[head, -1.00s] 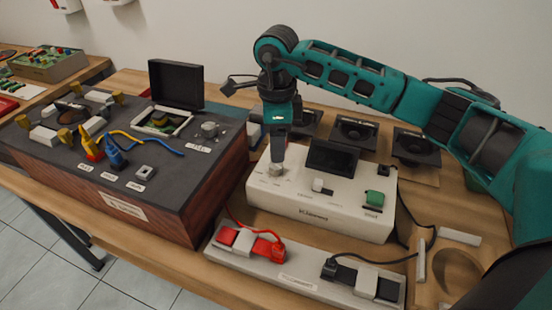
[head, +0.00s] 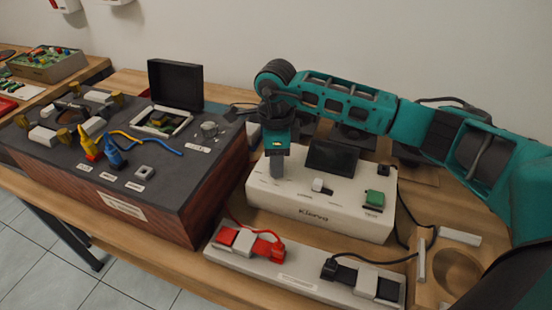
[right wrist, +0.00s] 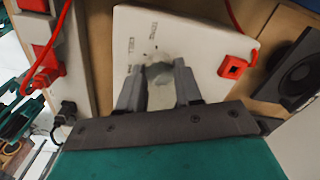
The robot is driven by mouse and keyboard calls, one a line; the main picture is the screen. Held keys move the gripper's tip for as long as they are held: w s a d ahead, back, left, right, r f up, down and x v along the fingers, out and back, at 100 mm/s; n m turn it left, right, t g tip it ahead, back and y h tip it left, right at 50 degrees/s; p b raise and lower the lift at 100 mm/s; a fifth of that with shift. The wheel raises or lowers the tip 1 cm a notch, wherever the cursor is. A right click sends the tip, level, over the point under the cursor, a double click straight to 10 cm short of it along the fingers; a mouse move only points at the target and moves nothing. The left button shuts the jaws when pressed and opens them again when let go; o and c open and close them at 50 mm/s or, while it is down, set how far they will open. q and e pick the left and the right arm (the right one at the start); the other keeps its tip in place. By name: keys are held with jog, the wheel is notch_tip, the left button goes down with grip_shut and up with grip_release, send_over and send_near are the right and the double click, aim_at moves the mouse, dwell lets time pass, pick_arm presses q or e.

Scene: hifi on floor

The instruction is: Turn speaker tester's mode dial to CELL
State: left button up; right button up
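The speaker tester is a white box (head: 320,211) with a dark screen (head: 331,156) and a green switch (head: 374,198). My right gripper (head: 277,178) points down at the left part of its top face. In the right wrist view, my gripper's two fingers (right wrist: 157,78) stand apart, with a round pale dial (right wrist: 158,62) between and just beyond their tips. Firm contact with the dial cannot be made out. In the head view the gripper hides the dial. My left gripper is not in view.
A dark-topped box (head: 165,205) with coloured plugs and an open lid stands left of the tester. A power strip (head: 300,276) with red and black plugs lies in front. Black speakers (head: 352,137) stand behind. A black cable (head: 405,258) runs at the right.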

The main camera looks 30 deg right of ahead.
jog(key=c, duration=0.5)
jog(key=shift+c, duration=0.2)
jog(key=shift+m, duration=1)
jog(key=m, duration=0.5)
jog(key=m+p, duration=0.1)
jog(key=m, duration=0.4)
jog(key=shift+r+m, duration=0.1)
jog(key=shift+m, duration=0.2)
jog(key=m+p, duration=0.1)
jog(key=m, duration=0.4)
jog(key=shift+p, duration=0.35)
